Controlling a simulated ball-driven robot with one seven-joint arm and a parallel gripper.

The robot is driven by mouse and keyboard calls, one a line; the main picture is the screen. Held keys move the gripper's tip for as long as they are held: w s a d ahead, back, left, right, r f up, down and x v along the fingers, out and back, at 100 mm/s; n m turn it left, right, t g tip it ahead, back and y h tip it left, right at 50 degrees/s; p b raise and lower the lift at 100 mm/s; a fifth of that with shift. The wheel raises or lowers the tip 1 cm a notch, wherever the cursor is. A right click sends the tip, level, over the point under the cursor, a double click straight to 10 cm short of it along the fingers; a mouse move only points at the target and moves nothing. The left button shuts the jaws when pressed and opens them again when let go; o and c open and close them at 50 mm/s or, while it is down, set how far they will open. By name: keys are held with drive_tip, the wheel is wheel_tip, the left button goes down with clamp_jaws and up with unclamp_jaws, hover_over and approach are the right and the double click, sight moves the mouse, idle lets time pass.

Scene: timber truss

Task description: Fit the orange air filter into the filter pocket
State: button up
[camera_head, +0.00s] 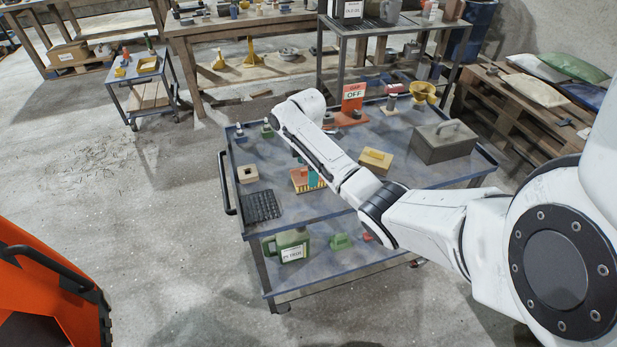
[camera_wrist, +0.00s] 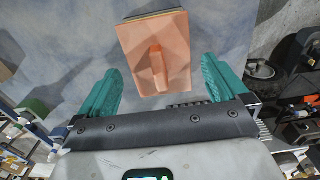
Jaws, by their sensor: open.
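The orange air filter (camera_wrist: 178,48) is a flat block with a raised grip (camera_wrist: 157,68) on its upper face. It lies on the blue cart's top, and in the head view the filter (camera_head: 303,184) shows a pale striped side, partly hidden by my arm. My gripper (camera_wrist: 160,65) is open, its teal fingers spread to either side of the filter's near part, with the grip between them. Nothing is held, and I see no finger touching the filter. In the head view my gripper (camera_head: 312,172) is mostly hidden behind the arm. I cannot tell which item is the filter pocket.
On the cart (camera_head: 330,205) stand a tan block with a yellow top (camera_head: 375,160), a beige box with a hole (camera_head: 248,174), a black grid mat (camera_head: 261,206), a grey toolbox (camera_head: 440,143) and a red OFF sign (camera_head: 354,95). A green jug (camera_head: 288,246) is on the lower shelf.

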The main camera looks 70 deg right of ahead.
drive_tip(key=shift+f, duration=1.05)
drive_tip(key=c, duration=1)
